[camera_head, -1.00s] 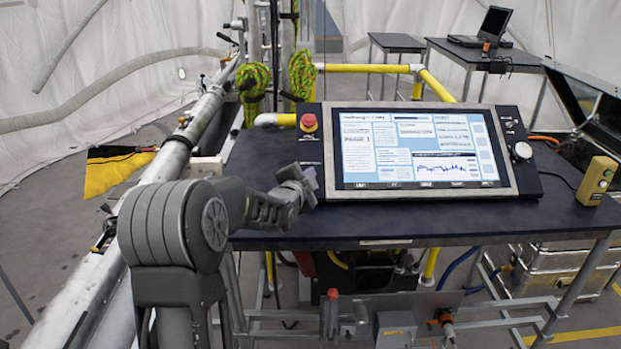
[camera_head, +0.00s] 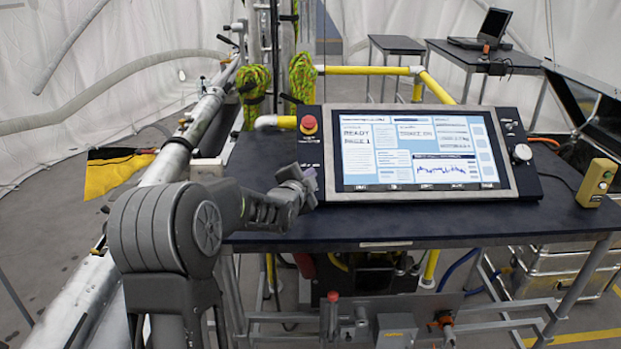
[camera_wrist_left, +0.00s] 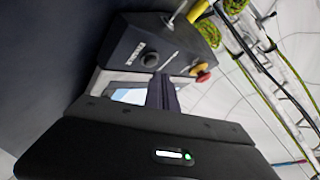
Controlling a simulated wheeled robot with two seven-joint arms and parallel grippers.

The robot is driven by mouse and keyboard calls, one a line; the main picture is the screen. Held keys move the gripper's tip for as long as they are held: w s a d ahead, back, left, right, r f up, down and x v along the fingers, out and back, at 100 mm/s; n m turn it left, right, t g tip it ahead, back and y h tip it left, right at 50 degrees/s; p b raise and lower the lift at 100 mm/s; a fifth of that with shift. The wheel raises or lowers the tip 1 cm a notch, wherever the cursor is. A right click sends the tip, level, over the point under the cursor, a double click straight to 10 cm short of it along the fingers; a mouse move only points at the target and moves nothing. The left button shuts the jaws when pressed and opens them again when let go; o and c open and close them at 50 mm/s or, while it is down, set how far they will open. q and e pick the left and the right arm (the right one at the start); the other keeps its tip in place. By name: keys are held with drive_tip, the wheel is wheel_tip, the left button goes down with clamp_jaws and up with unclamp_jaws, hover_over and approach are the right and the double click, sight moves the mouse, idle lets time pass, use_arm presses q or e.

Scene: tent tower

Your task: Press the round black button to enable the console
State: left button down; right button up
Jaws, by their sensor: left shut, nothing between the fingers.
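The console (camera_head: 528,178) stands tilted on a dark table, its screen (camera_head: 425,150) lit and reading "READY PAGE 1". In the left wrist view, the round black button (camera_wrist_left: 151,60) sits on the console's side panel beside white lettering. A red knob (camera_wrist_left: 203,74) is on the same panel and also shows in the head view (camera_head: 309,124). My left gripper (camera_head: 312,180) is shut and empty at the panel's lower left edge. Its fingertips (camera_wrist_left: 164,80) appear just beside the button; I cannot tell whether they touch the panel. In the head view the gripper hides the button's area.
A yellow control box (camera_head: 596,182) stands at the table's right end. Yellow pipes (camera_head: 370,69) run behind the console. The table top (camera_head: 400,222) in front of the console is clear.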

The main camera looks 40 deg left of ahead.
idle(0.3)
use_arm(q)
drive_tip(key=r+p, duration=0.1)
drive_tip(key=s+d+r+p, duration=0.1)
drive_tip(key=s+r+p, duration=0.1)
drive_tip(key=r, duration=0.1)
drive_tip(key=shift+s+d, duration=0.15)
drive_tip(key=shift+d, duration=0.25)
idle(0.8)
